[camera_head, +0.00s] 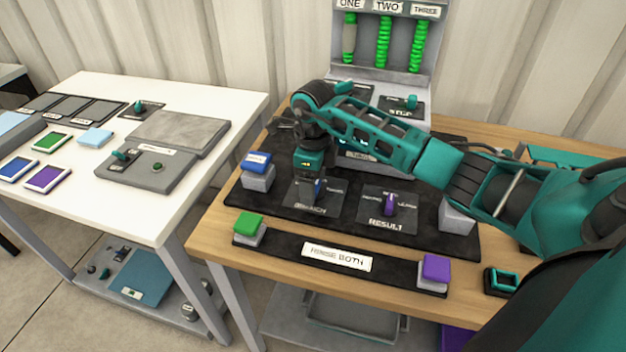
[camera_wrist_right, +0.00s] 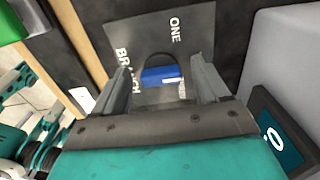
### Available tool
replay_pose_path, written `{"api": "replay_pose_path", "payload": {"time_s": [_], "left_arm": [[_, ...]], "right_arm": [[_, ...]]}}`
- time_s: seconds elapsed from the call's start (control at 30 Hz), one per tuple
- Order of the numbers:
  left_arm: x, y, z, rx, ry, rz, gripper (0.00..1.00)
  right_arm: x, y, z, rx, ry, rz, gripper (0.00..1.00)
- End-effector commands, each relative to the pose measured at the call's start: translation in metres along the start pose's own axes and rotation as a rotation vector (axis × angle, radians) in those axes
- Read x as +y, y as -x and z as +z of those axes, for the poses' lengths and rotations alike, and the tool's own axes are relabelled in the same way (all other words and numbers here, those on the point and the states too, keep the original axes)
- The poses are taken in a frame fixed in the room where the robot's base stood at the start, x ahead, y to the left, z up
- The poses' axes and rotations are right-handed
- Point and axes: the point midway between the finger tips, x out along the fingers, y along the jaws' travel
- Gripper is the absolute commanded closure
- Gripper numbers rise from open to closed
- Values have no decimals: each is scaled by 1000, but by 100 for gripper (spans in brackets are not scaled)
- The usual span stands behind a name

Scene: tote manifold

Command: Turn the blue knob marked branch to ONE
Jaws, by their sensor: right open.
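The blue knob (camera_wrist_right: 160,74) stands on a dark plate (camera_wrist_right: 200,28) lettered BRANCH and ONE. In the right wrist view my right gripper (camera_wrist_right: 165,85) is open, with one finger on each side of the knob and gaps showing between. In the head view my right gripper (camera_head: 312,180) points down over the branch plate (camera_head: 325,203), and only a little of the blue knob (camera_head: 318,188) shows beneath it. Which way the knob points is hard to tell. My left gripper is not in view.
A purple knob (camera_head: 390,204) on the RESULT plate stands just right of the branch plate. A blue block (camera_head: 256,161) on a grey stand is to the left. Green (camera_head: 248,224) and purple (camera_head: 436,268) blocks flank a RINSE BOTH label in front. Green coils (camera_head: 383,42) stand behind.

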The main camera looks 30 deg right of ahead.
Motion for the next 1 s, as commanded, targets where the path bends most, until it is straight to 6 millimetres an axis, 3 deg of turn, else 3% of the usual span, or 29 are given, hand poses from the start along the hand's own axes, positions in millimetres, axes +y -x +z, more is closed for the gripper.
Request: {"api": "replay_pose_path", "payload": {"time_s": [0.13,0.7,1.0], "left_arm": [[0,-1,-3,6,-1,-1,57],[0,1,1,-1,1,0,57],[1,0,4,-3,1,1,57]], "right_arm": [[0,0,0,0,0,0,27],[0,1,0,0,0,0,82],[0,0,0,0,38,-1,82]]}}
